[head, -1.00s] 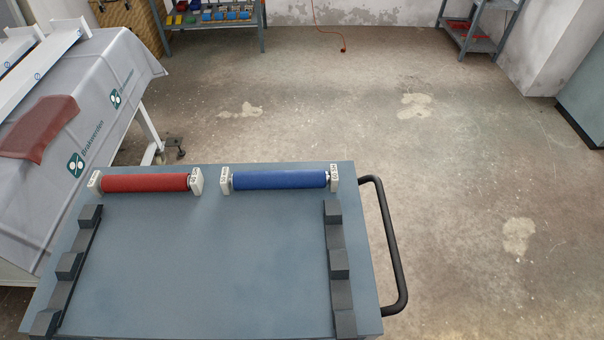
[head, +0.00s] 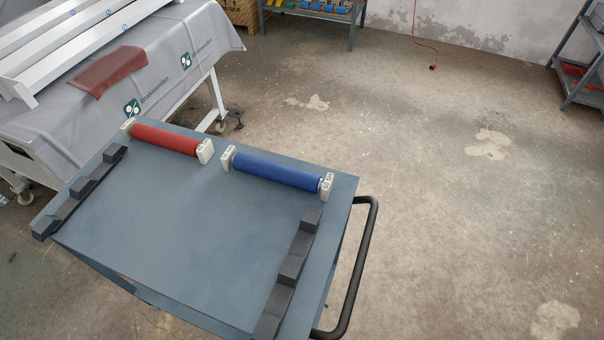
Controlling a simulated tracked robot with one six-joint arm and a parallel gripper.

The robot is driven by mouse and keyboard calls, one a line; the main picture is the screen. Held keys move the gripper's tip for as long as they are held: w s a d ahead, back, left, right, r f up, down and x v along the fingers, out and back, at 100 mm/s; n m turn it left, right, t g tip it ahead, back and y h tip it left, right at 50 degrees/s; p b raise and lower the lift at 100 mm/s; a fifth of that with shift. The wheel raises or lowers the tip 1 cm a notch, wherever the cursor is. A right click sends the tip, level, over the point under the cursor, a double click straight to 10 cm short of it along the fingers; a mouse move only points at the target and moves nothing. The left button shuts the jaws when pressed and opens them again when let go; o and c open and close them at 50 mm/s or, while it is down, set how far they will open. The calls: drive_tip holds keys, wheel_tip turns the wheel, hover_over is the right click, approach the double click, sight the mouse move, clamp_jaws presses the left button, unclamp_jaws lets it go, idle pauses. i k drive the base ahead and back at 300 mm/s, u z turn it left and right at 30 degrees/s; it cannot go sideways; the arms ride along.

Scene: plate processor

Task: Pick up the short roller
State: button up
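A red roller (head: 165,140) lies at the far edge of the blue-grey cart top (head: 170,225), left of a blue roller (head: 276,171). Each roller has pale end blocks with small markings. The red roller looks somewhat shorter than the blue one. The two rollers lie in a row with a small gap between their end blocks. My gripper is not in view, and nothing is holding either roller.
Dark notched racks run along the cart's left (head: 82,192) and right (head: 290,270) sides. A black handle (head: 360,270) sticks out on the right. A cloth-covered table (head: 170,70) with a red-brown cloth (head: 107,72) stands behind left. Floor on the right is clear.

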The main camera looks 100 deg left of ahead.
sight(274, 172)
drive_tip(key=i, duration=1.2)
drive_tip(key=u, duration=3.05)
drive_tip(key=i, duration=0.5)
drive_tip(key=z, duration=0.1)
